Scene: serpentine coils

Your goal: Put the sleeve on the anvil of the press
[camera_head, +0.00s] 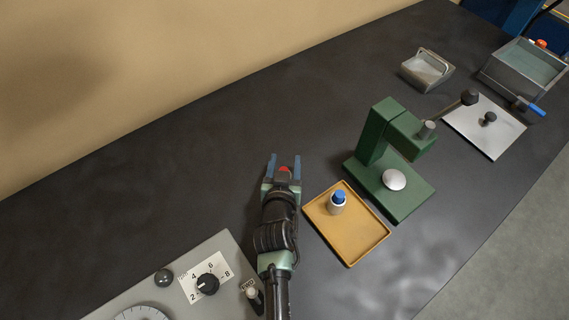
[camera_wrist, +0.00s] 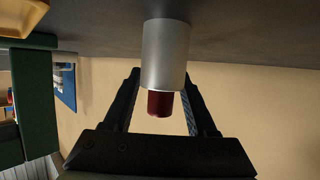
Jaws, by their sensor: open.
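The green press (camera_head: 378,132) stands right of centre in the head view, with its round silver anvil (camera_head: 394,180) bare. My gripper (camera_head: 284,162) is open, left of the press and just above the table. In the wrist view, which looks upside down, a silver sleeve (camera_wrist: 166,52) with a dark red plug (camera_wrist: 160,103) in its end stands on the table between or just beyond my open fingers (camera_wrist: 161,76). In the head view only its red top (camera_head: 285,171) shows clearly. Another light sleeve (camera_head: 337,208) with a blue plug (camera_head: 340,196) stands upright in the tan tray.
The tan tray (camera_head: 364,252) lies between my gripper and the press. A grey panel with a dial (camera_head: 207,284) is at the front left. A silver plate (camera_head: 485,140), a small grey tray (camera_head: 428,84) and a grey bin (camera_head: 520,72) are at the right. The table's back left is clear.

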